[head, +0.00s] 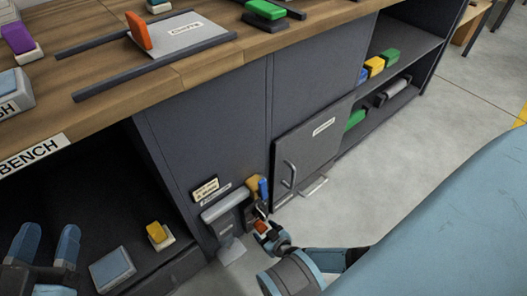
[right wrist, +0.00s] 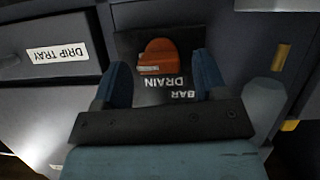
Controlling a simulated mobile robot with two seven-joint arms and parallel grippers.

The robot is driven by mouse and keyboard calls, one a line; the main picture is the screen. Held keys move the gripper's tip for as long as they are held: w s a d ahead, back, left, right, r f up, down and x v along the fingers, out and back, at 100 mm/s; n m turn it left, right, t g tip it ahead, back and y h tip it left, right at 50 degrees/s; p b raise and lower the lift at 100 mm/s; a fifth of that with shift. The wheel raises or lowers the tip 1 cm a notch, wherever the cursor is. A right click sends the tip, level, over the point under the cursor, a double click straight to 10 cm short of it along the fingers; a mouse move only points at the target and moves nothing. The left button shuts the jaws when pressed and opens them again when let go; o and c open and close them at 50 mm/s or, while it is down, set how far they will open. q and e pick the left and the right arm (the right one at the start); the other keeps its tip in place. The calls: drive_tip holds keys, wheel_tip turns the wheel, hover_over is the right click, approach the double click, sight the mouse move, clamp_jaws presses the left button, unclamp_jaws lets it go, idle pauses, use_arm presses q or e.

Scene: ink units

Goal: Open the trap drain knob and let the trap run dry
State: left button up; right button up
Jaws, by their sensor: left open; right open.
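The orange drain knob (right wrist: 160,57) sits on a dark plate marked "DRAIN" and "BAR" in the right wrist view. It also shows small and red-orange in the head view (head: 261,226), low on the cabinet front. My right gripper (right wrist: 162,75) is open, with one blue finger on each side of the knob; I cannot tell whether either touches it. In the head view, my right gripper (head: 266,232) partly covers the knob's surroundings. My left gripper (head: 48,245) is open and empty at the lower left, away from the knob. No running liquid is visible.
A yellow part (head: 253,183) and a blue part (head: 263,190) are just above the knob. The "DRIP TRAY" front (right wrist: 55,55) is beside it. A handled cabinet door (head: 308,150) stands to the right. The bench top (head: 200,72) overhangs above. Open floor lies right.

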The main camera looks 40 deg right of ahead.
use_arm(q)
drive_tip(key=shift+s, duration=0.15)
use_arm(e)
drive_tip(key=c, duration=0.9)
drive_tip(key=shift+m+y, duration=0.3)
use_arm(q)
drive_tip(key=shift+d+f, duration=0.1)
drive_tip(key=shift+f, duration=0.05)
use_arm(e)
drive_tip(key=o, duration=0.9)
